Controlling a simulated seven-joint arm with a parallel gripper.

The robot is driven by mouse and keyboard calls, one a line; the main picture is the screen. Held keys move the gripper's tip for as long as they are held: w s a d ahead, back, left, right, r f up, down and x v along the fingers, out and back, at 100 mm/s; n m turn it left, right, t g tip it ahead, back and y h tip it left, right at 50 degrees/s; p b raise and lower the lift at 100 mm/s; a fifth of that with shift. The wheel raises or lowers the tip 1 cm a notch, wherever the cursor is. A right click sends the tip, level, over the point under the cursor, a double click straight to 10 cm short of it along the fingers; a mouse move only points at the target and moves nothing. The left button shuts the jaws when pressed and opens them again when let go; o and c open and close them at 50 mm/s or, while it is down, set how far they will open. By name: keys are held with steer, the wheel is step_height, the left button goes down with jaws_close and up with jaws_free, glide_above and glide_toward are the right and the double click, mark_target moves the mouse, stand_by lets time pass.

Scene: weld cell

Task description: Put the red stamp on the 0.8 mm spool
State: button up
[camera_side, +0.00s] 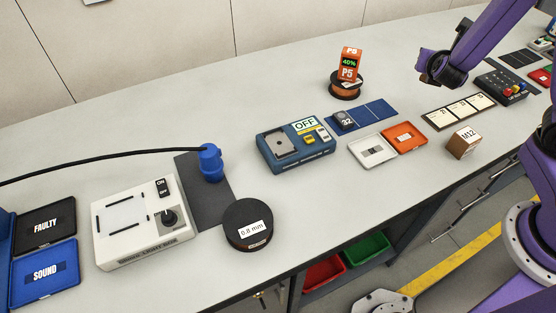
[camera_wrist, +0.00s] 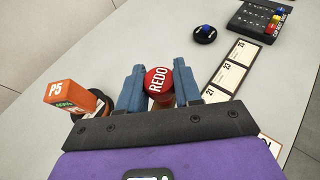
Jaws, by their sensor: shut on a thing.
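My gripper (camera_wrist: 158,90) is shut on a red stamp (camera_wrist: 158,80) with a round top marked REDO, seen between the two blue-grey fingers in the wrist view. In the side view my gripper (camera_side: 436,75) is in the upper right, above the far part of the bench; the stamp cannot be made out there. The 0.8 mm spool (camera_side: 249,226) is a black disc with a white label, lying flat near the bench's front edge, far to the left of my gripper. The spool is not seen in the wrist view.
An orange P5 box (camera_side: 350,65) stands on a copper-wire spool (camera_side: 346,87). A white light box (camera_side: 133,226), a blue lamp (camera_side: 210,163) with a black cable and a blue OFF device (camera_side: 297,146) surround the 0.8 mm spool. An M12 block (camera_side: 463,142) stands near the front edge.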

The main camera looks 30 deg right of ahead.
steer(key=s+a+r+n+t+y, duration=0.1)
steer(key=a+n+y, duration=0.3)
steer(key=a, duration=0.7)
steer(key=s+a+r+n+t+y, duration=0.1)
steer(key=s+a+n+y, duration=0.3)
steer(key=a, duration=0.7)
steer(key=s+a+n+t+y, duration=0.1)
steer(key=s+a+n+y, duration=0.2)
steer(key=a, duration=0.9)
steer(key=n+y, duration=0.2)
steer(key=y, duration=0.1)
steer(key=shift+s+r, duration=0.2)
steer(key=shift+r, duration=0.2)
steer(key=s+a+n+g+y, duration=0.1)
steer(key=s+a, duration=0.2)
steer(key=s+a+r+n+g+y, duration=0.1)
steer(key=s+a+n+y, duration=0.1)
steer(key=s, duration=0.2)
steer(key=s+a+n+y, duration=0.2)
steer(key=s+a, duration=0.1)
steer(key=s, duration=0.1)
steer(key=shift+a+r+g, duration=0.15)
steer(key=shift+a+g, duration=0.15)
steer(key=shift+g, duration=0.1)
glide_above(248, 219)
step_height(248, 219, down, 10)
steer(key=shift+r, duration=0.1)
steer(key=shift+f, duration=1.55)
steer(key=shift+f, duration=0.1)
